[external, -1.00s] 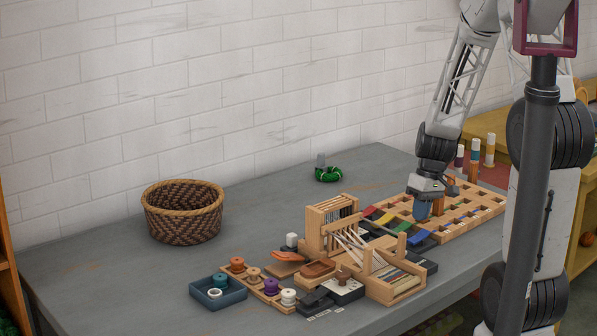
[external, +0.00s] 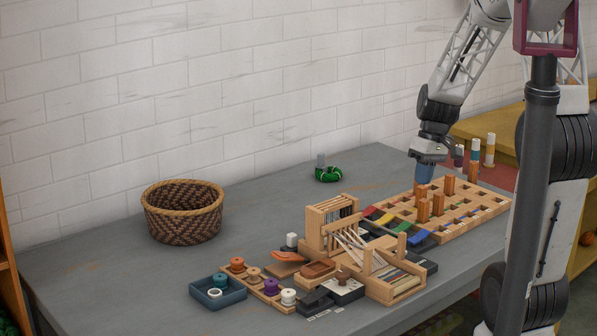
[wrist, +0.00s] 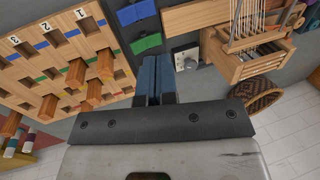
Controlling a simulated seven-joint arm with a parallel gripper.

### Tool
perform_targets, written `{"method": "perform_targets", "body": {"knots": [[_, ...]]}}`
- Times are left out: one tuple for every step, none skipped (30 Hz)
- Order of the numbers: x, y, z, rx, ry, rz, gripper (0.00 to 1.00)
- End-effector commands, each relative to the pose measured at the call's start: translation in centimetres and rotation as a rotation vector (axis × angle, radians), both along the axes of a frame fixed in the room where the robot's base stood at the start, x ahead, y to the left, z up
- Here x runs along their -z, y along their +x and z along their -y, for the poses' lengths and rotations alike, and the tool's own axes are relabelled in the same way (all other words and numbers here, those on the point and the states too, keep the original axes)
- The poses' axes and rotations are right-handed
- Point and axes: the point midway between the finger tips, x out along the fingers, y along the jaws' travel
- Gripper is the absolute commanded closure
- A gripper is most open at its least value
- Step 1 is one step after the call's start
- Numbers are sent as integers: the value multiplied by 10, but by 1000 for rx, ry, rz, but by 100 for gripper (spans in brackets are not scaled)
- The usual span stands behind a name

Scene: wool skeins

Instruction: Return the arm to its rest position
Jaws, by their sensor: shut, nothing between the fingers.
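My gripper (external: 424,174) is in the external view at the right, raised above the far left part of the wooden peg board (external: 462,226). Its blue fingers point down and are shut with nothing between them. In the wrist view the blue fingers (wrist: 155,80) lie side by side. The peg board (wrist: 30,75), with numbered square holes and several wooden pegs standing in it, is to their left.
A small loom (external: 330,222) and spool tray (external: 218,291) stand at the table's front. A woven basket (external: 183,222) stands at the left, and a green skein (external: 328,174) lies at the back. The grey table (external: 262,205) is clear between them.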

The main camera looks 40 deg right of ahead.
Motion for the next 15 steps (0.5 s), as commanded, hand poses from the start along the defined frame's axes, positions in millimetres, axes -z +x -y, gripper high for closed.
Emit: {"method": "perform_targets", "body": {"knots": [[0, 0, 0, 0, 0, 0, 100], [0, 0, 0, 0, 0, 0, 100], [0, 0, 0, 0, 0, 0, 100], [0, 0, 0, 0, 0, 0, 100], [0, 0, 0, 0, 0, 0, 100], [0, 0, 0, 0, 0, 0, 100], [0, 0, 0, 0, 0, 0, 100], [0, 0, 0, 0, 0, 0, 100], [0, 0, 0, 0, 0, 0, 100], [0, 0, 0, 0, 0, 0, 100], [0, 0, 0, 0, 0, 0, 100], [0, 0, 0, 0, 0, 0, 100], [0, 0, -1, 0, -1, 1, 100], [-1, 0, -1, -1, -2, 1, 100], [-2, -1, -3, -1, -3, 1, 100]]}}
